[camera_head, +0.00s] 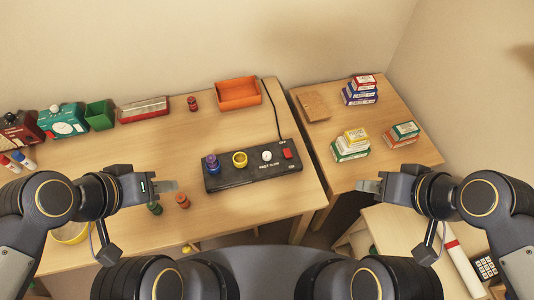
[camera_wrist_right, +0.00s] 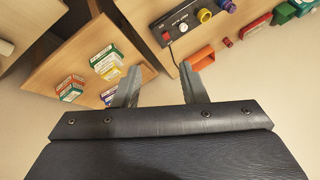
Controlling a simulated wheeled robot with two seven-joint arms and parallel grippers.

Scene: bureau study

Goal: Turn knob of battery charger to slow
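The battery charger (camera_head: 228,181) is a black box on the left desk, with a cable running off its back right. Its white round knob (camera_head: 267,156) sits above lettering that looks like "FAST SLOW"; its pointer is too small to read. The charger (camera_wrist_right: 195,37) and white knob (camera_wrist_right: 183,28) also show in the right wrist view. My left gripper (camera_head: 168,186) is left of the charger, apart from it, its finger gap not visible. My right gripper (camera_head: 366,186) is right of the charger, and its fingers (camera_wrist_right: 161,69) are apart and empty.
The charger also carries a red switch (camera_head: 288,154), a yellow ring (camera_head: 240,158) and a blue-purple piece (camera_head: 211,163). An orange bin (camera_head: 238,94) stands behind it. Stacked boxes (camera_head: 352,147) sit on the right table.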

